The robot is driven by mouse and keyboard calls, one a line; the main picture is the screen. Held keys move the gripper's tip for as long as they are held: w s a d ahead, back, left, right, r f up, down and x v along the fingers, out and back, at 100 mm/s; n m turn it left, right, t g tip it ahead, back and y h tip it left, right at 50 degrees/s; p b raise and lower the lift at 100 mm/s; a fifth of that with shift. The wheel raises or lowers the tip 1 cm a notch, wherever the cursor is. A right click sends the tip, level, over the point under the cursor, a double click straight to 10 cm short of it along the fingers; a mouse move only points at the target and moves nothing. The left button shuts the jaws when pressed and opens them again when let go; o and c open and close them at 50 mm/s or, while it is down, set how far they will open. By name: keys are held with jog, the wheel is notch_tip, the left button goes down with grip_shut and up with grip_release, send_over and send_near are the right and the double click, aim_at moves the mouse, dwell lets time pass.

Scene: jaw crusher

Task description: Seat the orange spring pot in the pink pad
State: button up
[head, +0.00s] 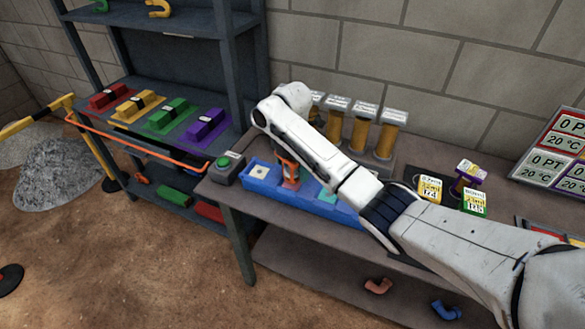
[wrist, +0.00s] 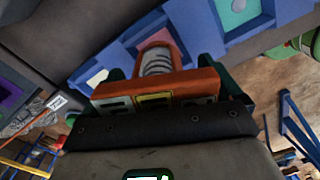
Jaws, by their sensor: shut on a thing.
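My gripper (head: 286,156) is at the lower end of my bent arm, over the left part of a long blue tray (head: 262,187). In the wrist view its dark green fingers (wrist: 172,78) are shut on the orange spring pot (wrist: 190,84), one on each side. The pot has an orange body and a pale coiled spring (wrist: 156,62) that points at the pink pad (wrist: 157,41). In the head view the pink pad (head: 291,184) shows just below the pot, mostly hidden. I cannot tell whether the spring touches the pad.
The tray also has a cream pad (head: 259,172) at left and a teal pad (head: 327,195) at right. A green-button box (head: 226,168) stands left of the tray. Yellow cylinders (head: 387,139) stand behind my arm. Labelled blocks (head: 430,189) sit farther right.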

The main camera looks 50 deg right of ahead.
jog(key=shift+f, duration=0.8)
jog(key=shift+f, duration=0.15)
jog(key=o, duration=0.9)
notch_tip(320, 180, up, 12)
jog(key=shift+r+p, duration=0.2)
jog(key=shift+p, duration=0.3)
